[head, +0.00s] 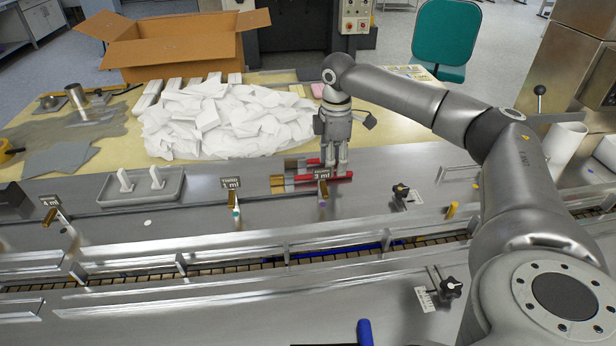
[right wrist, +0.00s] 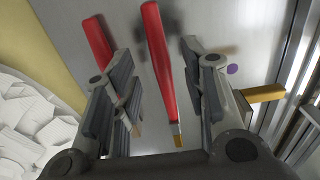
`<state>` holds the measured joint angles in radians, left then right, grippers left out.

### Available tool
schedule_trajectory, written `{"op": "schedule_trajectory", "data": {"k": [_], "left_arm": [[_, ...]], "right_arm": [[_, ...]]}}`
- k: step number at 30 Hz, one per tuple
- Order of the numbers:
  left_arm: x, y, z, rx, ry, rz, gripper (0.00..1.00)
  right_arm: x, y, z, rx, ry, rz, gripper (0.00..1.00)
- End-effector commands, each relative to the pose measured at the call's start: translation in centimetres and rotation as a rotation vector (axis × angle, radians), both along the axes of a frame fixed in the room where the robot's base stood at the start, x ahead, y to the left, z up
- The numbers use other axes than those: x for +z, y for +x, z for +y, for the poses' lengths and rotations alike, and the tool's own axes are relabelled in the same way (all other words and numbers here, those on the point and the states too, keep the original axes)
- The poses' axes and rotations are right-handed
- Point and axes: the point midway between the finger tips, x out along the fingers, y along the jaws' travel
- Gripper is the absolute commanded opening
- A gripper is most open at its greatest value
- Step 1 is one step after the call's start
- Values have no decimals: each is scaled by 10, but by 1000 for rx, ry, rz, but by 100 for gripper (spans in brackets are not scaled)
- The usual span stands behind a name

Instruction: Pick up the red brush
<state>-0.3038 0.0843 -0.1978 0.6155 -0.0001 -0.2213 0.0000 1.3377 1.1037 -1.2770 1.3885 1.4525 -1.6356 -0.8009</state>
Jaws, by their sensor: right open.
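Two brushes with red handles lie on the steel deck of the machine. The nearer red brush (head: 342,177) shows in the right wrist view (right wrist: 158,50) between the two fingers of my right gripper, with its gold ferrule toward the palm. The farther red brush (head: 311,161) lies behind it and shows in the wrist view (right wrist: 97,42) partly hidden by the left finger. My right gripper (head: 335,172) (right wrist: 165,100) points down over the brushes and is open, with gaps on both sides of the nearer handle. My left gripper is not in view.
A pile of white packets (head: 215,120) lies behind the brushes, with a cardboard box (head: 185,50) farther back. A grey tray (head: 115,200) with two white pieces stands left. Small tagged posts (head: 236,212) and metal guide rails (head: 200,258) stand in front of the brushes.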

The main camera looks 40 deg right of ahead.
Motion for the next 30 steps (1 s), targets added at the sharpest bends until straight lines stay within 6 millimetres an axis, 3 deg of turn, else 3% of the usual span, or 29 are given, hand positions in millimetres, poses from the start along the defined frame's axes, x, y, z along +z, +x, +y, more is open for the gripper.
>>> {"op": "schedule_trajectory", "data": {"k": [6, 15, 24, 30], "left_arm": [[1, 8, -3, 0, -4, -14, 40], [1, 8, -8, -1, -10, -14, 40], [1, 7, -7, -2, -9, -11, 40], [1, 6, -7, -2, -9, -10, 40]], "right_arm": [[-27, -1, -2, 0, 0, 0, 40], [-31, -1, -2, 1, 1, 0, 39], [-31, -1, -2, 1, 1, 0, 0], [-31, -1, -2, 1, 0, -1, 0]]}}
